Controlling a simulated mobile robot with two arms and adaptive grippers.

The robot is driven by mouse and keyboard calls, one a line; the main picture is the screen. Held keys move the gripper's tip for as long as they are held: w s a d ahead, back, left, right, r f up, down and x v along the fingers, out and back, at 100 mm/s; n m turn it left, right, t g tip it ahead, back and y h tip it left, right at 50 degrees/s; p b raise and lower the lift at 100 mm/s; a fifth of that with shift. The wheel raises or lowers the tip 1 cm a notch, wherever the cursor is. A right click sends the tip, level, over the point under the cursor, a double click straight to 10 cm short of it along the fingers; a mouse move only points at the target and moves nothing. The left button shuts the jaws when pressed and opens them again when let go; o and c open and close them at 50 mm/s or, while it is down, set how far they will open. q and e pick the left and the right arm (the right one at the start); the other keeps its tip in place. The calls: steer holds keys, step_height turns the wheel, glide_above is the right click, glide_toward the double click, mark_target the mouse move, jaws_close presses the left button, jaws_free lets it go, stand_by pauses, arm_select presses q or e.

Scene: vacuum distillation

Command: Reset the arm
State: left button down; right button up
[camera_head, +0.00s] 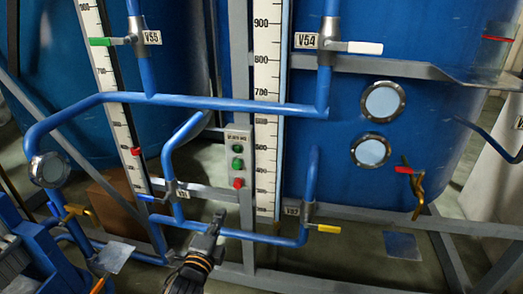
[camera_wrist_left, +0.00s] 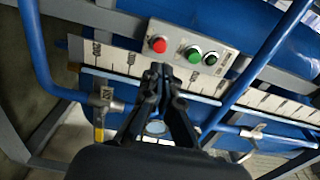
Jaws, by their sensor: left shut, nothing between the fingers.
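My left gripper (camera_head: 217,218) is in the lower middle of the head view, in front of the lower blue pipe. Its fingers are shut with nothing between them. In the left wrist view the closed fingertips (camera_wrist_left: 160,70) show just below the red button (camera_wrist_left: 158,44) in the picture. I cannot tell whether they touch anything. The grey button box (camera_head: 239,158) stands above and right of the gripper in the head view, with green buttons and a red one. My right gripper is not in view.
Blue pipes (camera_head: 200,102) with valves surround the gripper. The yellow-handled valve (camera_head: 323,228) is to its right, and the blue-handled valve (camera_head: 153,198) to its left. Behind are white scales (camera_head: 267,100), grey frame bars and a large blue tank (camera_head: 340,130).

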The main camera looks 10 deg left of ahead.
arm_select(q)
steer(key=s+f+n+g, duration=0.4)
steer(key=s+f, duration=0.2)
steer(key=f, duration=0.4)
steer(key=s+f+n+g, duration=0.35)
steer(key=s+f, duration=0.25)
steer(key=f, duration=0.4)
steer(key=s+f+n+g, duration=0.35)
steer(key=s+f, duration=0.35)
steer(key=f, duration=0.4)
steer(key=s+f+n+g, duration=0.2)
steer(key=s+f+n, duration=0.15)
steer(key=s, duration=0.35)
steer(key=s+f+n+g, duration=0.2)
steer(key=s+f+g, duration=0.15)
steer(key=s, duration=0.35)
steer(key=s+a+p, duration=0.1)
steer(key=s+p, duration=0.7)
steer(key=s+a+f+p, duration=0.1)
steer(key=s+p, duration=0.7)
steer(key=s, duration=0.1)
steer(key=shift+a+f+y, duration=0.25)
steer(key=shift+a+y, duration=0.05)
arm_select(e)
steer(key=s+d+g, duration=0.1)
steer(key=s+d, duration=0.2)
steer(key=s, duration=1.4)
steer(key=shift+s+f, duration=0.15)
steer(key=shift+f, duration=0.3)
